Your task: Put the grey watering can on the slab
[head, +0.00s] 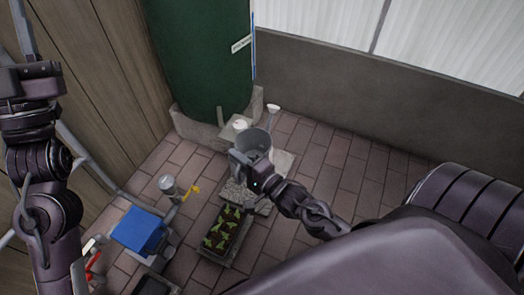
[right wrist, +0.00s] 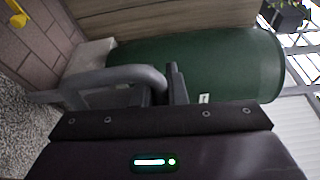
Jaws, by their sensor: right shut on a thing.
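The grey watering can (head: 256,139) is in my right gripper (head: 247,170), in the middle of the head view. Its open top and its spout, ending in a pale rose, show. In the right wrist view its curved grey handle (right wrist: 122,75) lies between the jaws, and they are shut on it.
A green barrel (head: 201,60) stands on a stone base (head: 190,126) behind the can. A seedling tray (head: 214,257), a blue box (head: 140,230) and a yellow tap-like piece (head: 191,189) are at lower left. Bare paving (head: 335,165) lies to the right, before a grey wall.

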